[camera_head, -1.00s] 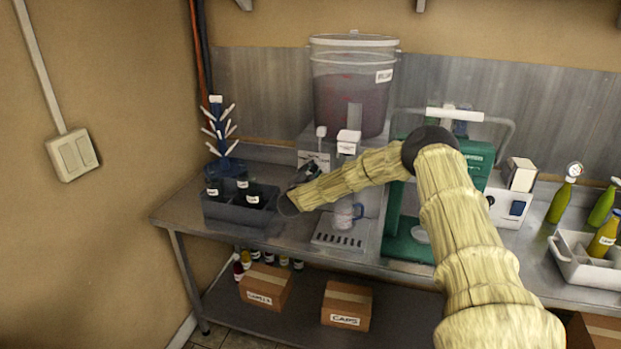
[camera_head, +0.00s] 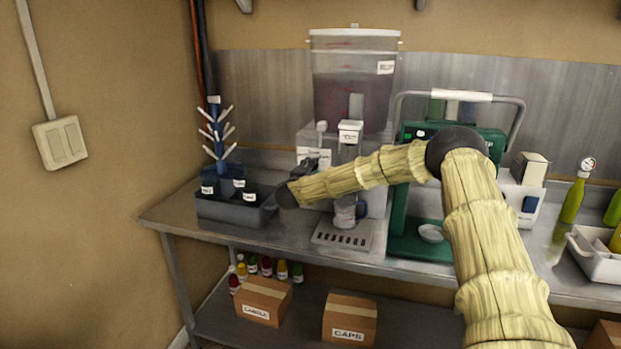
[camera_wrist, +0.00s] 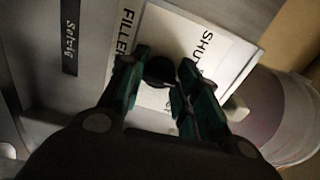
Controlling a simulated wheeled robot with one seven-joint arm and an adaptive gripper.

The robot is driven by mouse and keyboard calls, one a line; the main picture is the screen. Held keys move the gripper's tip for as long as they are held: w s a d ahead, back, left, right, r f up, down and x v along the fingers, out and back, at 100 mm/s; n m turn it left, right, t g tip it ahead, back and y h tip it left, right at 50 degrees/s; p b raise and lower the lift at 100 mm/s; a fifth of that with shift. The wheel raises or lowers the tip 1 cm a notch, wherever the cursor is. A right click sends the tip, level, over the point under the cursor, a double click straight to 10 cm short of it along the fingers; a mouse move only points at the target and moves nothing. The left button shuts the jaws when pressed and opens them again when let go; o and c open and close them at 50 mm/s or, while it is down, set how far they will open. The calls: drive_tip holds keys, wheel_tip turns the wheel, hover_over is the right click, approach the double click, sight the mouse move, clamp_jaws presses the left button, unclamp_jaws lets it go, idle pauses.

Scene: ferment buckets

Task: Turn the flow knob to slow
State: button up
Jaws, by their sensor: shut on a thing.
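In the head view my gripper (camera_head: 312,165) is at the left front of the grey filler (camera_head: 376,170), below the clear bucket (camera_head: 352,85) of dark red liquid. The knob's pointer and the slow mark cannot be made out.
A dark crate of bottles (camera_head: 236,212) stands left of the filler, close under my wrist. A green machine (camera_head: 410,238) stands to the right. Boxes (camera_head: 350,318) lie on the lower shelf.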

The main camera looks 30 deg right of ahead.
drive_tip(key=shift+s+f+m+b, duration=0.1)
drive_tip(key=shift+f+m+b, duration=0.15)
drive_tip(key=shift+b, duration=0.3)
drive_tip(key=o, duration=1)
drive_tip(key=shift+d+r, duration=0.1)
drive_tip(key=shift+r, duration=0.05)
drive_tip(key=v, duration=1.2)
